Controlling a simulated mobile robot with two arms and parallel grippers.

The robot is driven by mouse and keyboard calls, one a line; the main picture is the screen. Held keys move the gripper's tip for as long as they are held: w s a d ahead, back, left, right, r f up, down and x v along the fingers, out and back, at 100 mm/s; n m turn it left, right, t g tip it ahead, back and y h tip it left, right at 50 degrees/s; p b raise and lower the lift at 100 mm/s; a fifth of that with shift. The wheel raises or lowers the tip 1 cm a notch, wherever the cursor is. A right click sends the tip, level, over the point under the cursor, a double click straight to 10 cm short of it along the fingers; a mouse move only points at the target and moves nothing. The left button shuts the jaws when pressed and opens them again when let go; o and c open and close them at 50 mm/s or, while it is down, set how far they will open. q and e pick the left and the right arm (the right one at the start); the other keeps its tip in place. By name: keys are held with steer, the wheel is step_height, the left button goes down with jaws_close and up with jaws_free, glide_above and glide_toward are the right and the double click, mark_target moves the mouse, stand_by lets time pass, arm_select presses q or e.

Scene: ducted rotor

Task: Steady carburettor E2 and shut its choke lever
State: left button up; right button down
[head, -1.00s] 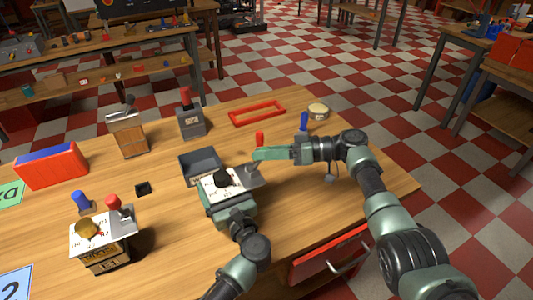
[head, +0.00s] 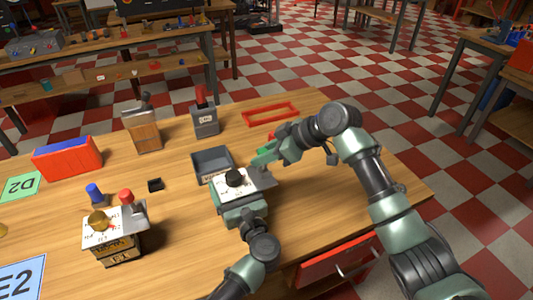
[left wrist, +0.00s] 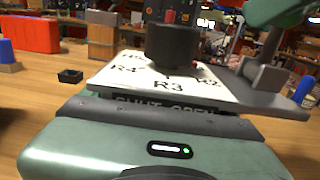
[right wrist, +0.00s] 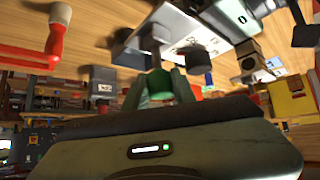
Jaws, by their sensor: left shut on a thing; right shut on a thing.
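A carburettor (head: 236,190) with a white top card, a black knob (head: 235,177) and a grey lever plate (head: 262,177) sits on the wooden bench; I take it for E2, though its front is hidden. In the left wrist view, its card (left wrist: 130,81) reads R2, R3, R4 and the front edge reads SHUT OPEN. My left gripper (head: 242,212) is shut on its body from the near side. My right gripper (head: 264,160) is shut at the far right edge, on the choke lever, whose handle is mostly hidden. The green fingertips (right wrist: 163,84) meet the grey lever part in the right wrist view.
A similar carburettor marked E1 (head: 116,247), with a brass knob and red-tipped lever, stands left. A grey tray (head: 213,167) sits just behind the held one. A red frame (head: 270,113), red-and-blue box (head: 67,158) and lever boxes stand farther back. The bench's right side is clear.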

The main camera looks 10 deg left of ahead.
steer(key=shift+s+a+f+h, duration=0.1)
steer(key=shift+h, duration=0.2)
steer(key=c, duration=1.1)
jaws_free()
steer(key=shift+c, duration=0.2)
steer(key=v, duration=1.2)
arm_select(q)
steer(key=o, duration=1.5)
